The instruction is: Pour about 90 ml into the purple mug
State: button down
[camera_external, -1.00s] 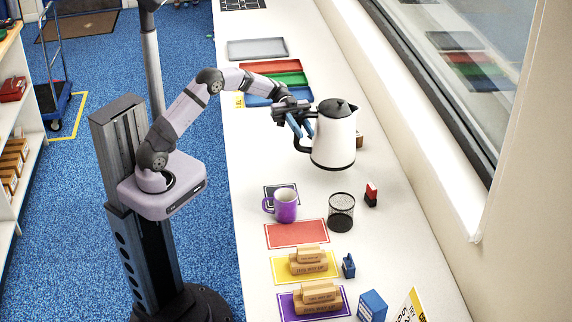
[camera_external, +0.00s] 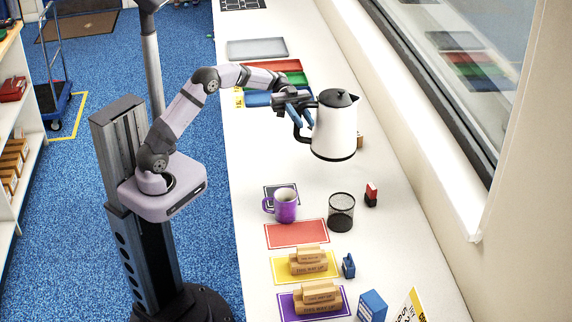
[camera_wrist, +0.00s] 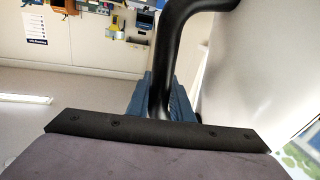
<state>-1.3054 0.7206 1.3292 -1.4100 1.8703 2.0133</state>
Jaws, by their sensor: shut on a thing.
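The white kettle (camera_external: 334,128) with a black lid, base and handle is held up above the table, nearly upright with a slight tilt. My gripper (camera_external: 300,113) is shut on its black handle, and the handle (camera_wrist: 176,60) runs between the blue fingers in the wrist view. The kettle's white side (camera_wrist: 255,65) fills the right of that view. The purple mug (camera_external: 285,205) stands upright on a small dark-bordered mat (camera_external: 272,189), nearer the camera and to the left of the kettle. Its handle points left. Whether it holds liquid is not clear.
A black mesh cup (camera_external: 341,212) stands just right of the mug, with a red-and-black stamp (camera_external: 371,194) beyond it. A red mat (camera_external: 296,234) and wooden blocks (camera_external: 313,261) lie nearer the camera. Coloured trays (camera_external: 262,66) lie behind the gripper. The window wall bounds the right.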

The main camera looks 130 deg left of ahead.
aim_at(298, 109)
jog(key=shift+r, duration=0.25)
jog(key=shift+s+a+r+y, duration=0.1)
jog(key=shift+s+a+y, duration=0.2)
jog(key=shift+s, duration=0.05)
jog(key=shift+n+t+y, duration=0.3)
jog(key=shift+t+y, duration=0.1)
jog(key=s+r, duration=0.2)
jog(key=r, duration=0.1)
jog(key=shift+s+a+r, duration=0.1)
jog(key=shift+s+a, duration=0.05)
jog(key=shift+a, duration=0.2)
jog(key=s+d+f+m+g+h, duration=0.2)
jog(key=s+d+f, duration=0.2)
jog(key=d, duration=0.6)
jog(key=s+d+f+m+g+h, duration=0.2)
jog(key=s+d+f+g+h, duration=0.1)
jog(key=s+d, duration=0.5)
jog(key=s+d+f+m+g+h, duration=0.2)
jog(key=s+d+f, duration=0.3)
jog(key=d, duration=0.6)
jog(key=shift+s+d+m+g+b, duration=0.3)
jog(key=shift+s+m+g, duration=0.1)
jog(key=shift+s+g, duration=0.1)
jog(key=shift+w, duration=0.1)
